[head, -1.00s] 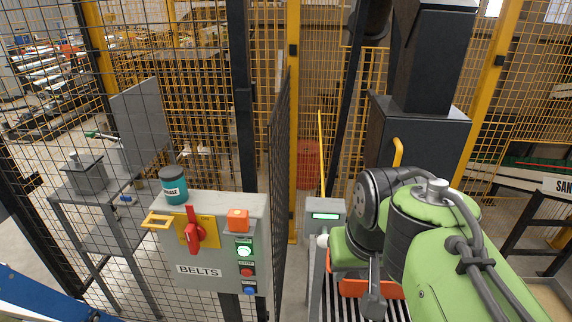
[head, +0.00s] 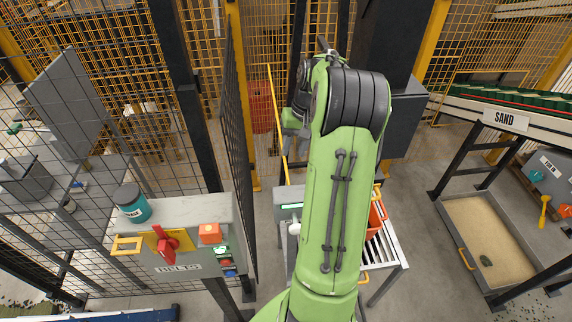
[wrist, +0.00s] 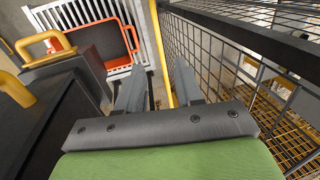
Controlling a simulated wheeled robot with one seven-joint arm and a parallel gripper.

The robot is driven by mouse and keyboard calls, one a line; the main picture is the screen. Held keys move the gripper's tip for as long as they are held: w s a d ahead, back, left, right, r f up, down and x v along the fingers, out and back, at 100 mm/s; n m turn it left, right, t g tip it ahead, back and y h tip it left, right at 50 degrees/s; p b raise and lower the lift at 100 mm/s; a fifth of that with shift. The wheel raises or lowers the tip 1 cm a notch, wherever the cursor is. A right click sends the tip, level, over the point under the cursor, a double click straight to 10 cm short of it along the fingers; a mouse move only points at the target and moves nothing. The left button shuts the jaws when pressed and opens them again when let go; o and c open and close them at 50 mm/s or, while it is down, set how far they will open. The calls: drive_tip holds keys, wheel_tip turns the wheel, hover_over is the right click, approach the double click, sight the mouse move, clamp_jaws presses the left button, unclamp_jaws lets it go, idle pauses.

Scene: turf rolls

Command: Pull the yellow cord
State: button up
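The yellow cord (head: 275,100) is a thin, steep line in front of the fence, left of my raised arm. In the wrist view the yellow cord (wrist: 163,50) runs through the gap between the two fingers as seen from there. My gripper (wrist: 160,68) is open, with a grey finger on each side of that gap. I cannot tell whether the cord is at finger depth or beyond it; no finger is visibly closed on it. In the head view the gripper is small and partly hidden by my green arm, close to the cord.
A mesh panel (wrist: 215,65) stands close to the right finger in the wrist view. A dark cabinet with yellow handles (wrist: 60,75) is at the left. An orange crate (wrist: 118,42) sits on white slats. The belts control box (head: 185,245) stands at the front left.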

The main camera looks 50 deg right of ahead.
sight(287, 172)
drive_tip(key=f, duration=0.4)
drive_tip(key=a+f, duration=0.1)
drive_tip(key=f, duration=0.1)
drive_tip(key=shift+w+a+f, duration=0.1)
drive_tip(key=shift+w+f, duration=0.2)
drive_tip(key=shift+f, duration=0.1)
drive_tip(key=shift+w+f, duration=0.15)
drive_tip(key=shift+f, duration=0.25)
clamp_jaws()
idle(0.5)
